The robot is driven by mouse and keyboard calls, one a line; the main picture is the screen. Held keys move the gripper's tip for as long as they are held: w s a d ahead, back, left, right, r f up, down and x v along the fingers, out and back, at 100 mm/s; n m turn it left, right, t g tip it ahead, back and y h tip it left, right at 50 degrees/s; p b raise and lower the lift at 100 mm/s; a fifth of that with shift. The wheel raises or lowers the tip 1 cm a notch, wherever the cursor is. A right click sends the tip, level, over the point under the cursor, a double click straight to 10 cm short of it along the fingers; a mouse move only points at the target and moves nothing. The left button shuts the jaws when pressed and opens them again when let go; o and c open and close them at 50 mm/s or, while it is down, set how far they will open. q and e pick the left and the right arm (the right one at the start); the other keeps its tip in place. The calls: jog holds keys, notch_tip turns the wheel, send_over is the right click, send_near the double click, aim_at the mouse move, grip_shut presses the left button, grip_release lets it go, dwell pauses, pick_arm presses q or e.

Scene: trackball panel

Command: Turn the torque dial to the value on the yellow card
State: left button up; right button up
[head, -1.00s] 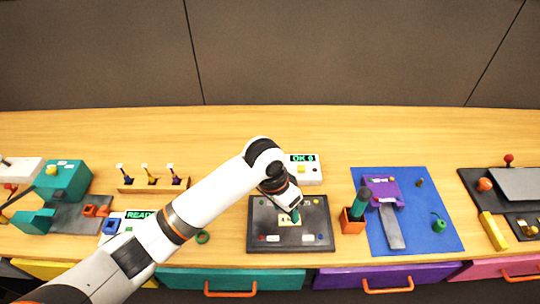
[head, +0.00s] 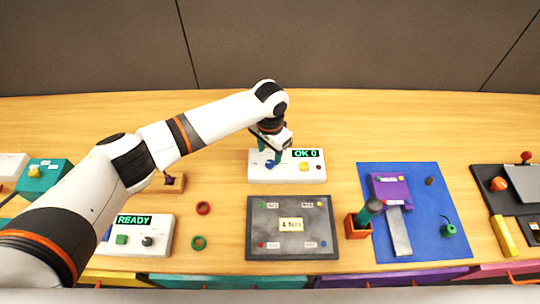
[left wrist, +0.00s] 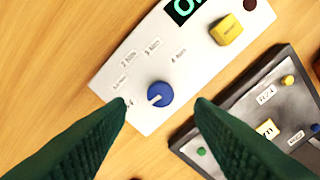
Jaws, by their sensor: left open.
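The torque dial is a blue knob with a white pointer mark, on a white panel (head: 308,176) in the head view. In the left wrist view the dial (left wrist: 160,94) lies between my green fingertips, its mark toward the lower left, with small value labels around it. My left gripper (left wrist: 161,101) is open over the dial; I cannot tell how far above it. The yellow card (head: 291,225) seems to read 4 N·m and lies on the dark framed board (head: 265,240). My right gripper is not in view.
A yellow button (head: 304,167) sits right of the dial. An orange holder (head: 355,228) with a green-handled tool and a blue mat (head: 445,200) are at right. The table behind the panel is clear.

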aim_at(270, 163)
pick_arm(q)
notch_tip(270, 163, down, 4)
jog(key=shift+r, duration=0.2)
jog(key=shift+f, duration=0.35)
jog(key=shift+c, duration=0.3)
jog(key=c, duration=0.9)
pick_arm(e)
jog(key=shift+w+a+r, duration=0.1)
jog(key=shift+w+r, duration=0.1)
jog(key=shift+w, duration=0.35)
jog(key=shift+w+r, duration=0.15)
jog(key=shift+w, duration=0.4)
